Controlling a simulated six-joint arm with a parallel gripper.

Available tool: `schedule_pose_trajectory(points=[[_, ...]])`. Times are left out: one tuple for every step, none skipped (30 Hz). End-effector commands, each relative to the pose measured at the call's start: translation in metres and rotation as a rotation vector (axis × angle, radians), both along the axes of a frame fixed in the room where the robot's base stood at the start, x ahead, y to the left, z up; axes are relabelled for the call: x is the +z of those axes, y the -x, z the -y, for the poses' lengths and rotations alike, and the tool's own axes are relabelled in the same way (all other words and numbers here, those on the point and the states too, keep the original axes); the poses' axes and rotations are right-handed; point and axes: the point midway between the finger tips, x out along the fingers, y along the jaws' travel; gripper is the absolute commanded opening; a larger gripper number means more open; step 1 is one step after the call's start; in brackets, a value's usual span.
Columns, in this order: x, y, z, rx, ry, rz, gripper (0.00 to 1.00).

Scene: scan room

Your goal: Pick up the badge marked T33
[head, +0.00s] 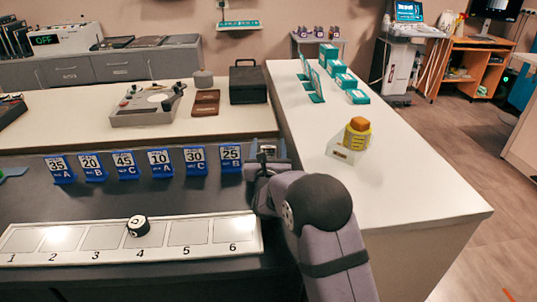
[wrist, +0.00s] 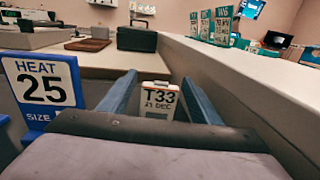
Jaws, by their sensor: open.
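In the head view my gripper (head: 268,152) is at the right end of the row of blue stands, and the badge is mostly hidden there.
A blue stand reading 25 (wrist: 44,90) is close on the left of my gripper; it also shows in the head view (head: 231,158). The white counter (head: 420,190) rises close on the right. A numbered strip (head: 75,252) lies in front, with a black round piece (head: 138,226) on it.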

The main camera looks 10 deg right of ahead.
Motion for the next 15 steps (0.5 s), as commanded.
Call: schedule_pose_trajectory(points=[[0.001, -0.005, 0.001, -0.001, 0.0, 0.001, 0.58], [0.0, -0.008, 0.001, 0.0, 0.0, 0.001, 0.58], [0.0, -0.011, 0.001, 0.0, 0.0, 0.0, 0.58], [0.0, -0.013, 0.002, 0.0, 0.0, 0.0, 0.58], [0.0, -0.014, 0.002, 0.0, 0.001, 0.0, 0.58], [0.0, -0.016, 0.002, 0.0, 0.001, 0.0, 0.58], [0.0, -0.017, 0.002, 0.0, 0.001, 0.001, 0.58], [0.0, -0.017, 0.002, 0.0, 0.001, 0.001, 0.58], [0.0, -0.018, 0.003, 0.0, 0.001, 0.0, 0.58], [0.0, -0.018, 0.003, 0.0, 0.001, 0.0, 0.58], [0.0, -0.018, 0.003, 0.0, 0.001, 0.0, 0.58], [0.0, -0.018, 0.003, 0.0, 0.001, 0.0, 0.58], [0.0, -0.018, 0.003, 0.0, 0.001, 0.0, 0.58], [0.0, -0.017, 0.002, 0.0, 0.001, 0.0, 0.58], [0.0, -0.017, 0.002, 0.0, 0.001, 0.0, 0.55]])
